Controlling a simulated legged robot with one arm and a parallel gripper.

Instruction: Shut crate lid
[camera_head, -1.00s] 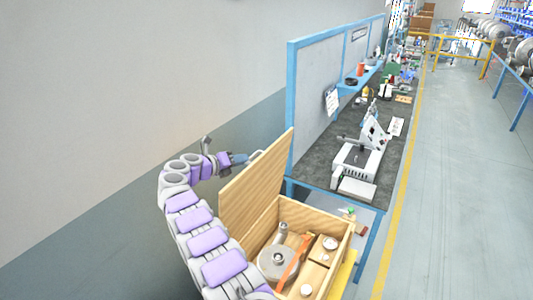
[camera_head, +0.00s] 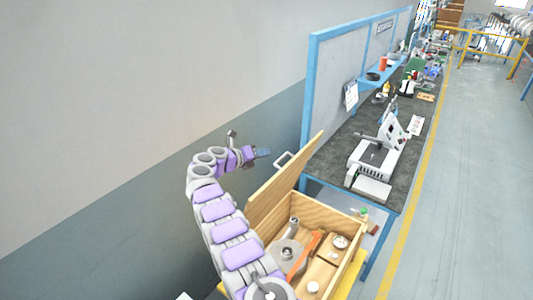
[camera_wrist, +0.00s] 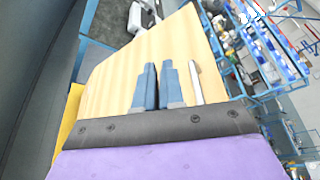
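The wooden crate (camera_head: 327,211) stands open in the head view, with metal parts and an orange strap inside. Its lid (camera_head: 285,187) is raised and leans over the crate's left side, tilted toward the opening. A pale handle (camera_head: 284,158) sticks out from the lid's outer face. My gripper (camera_head: 262,152) is at the left of the lid's upper part, just short of the handle. In the wrist view, my gripper's two blue fingers (camera_wrist: 159,84) lie close together before the lid's face (camera_wrist: 120,75), with the handle (camera_wrist: 195,80) to their right. Nothing shows between the fingers.
A workbench (camera_head: 345,150) with a blue frame and a white device (camera_head: 378,155) stands behind the crate. A wall (camera_head: 130,100) runs along the left. Open floor (camera_head: 460,200) lies to the right, past a yellow line.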

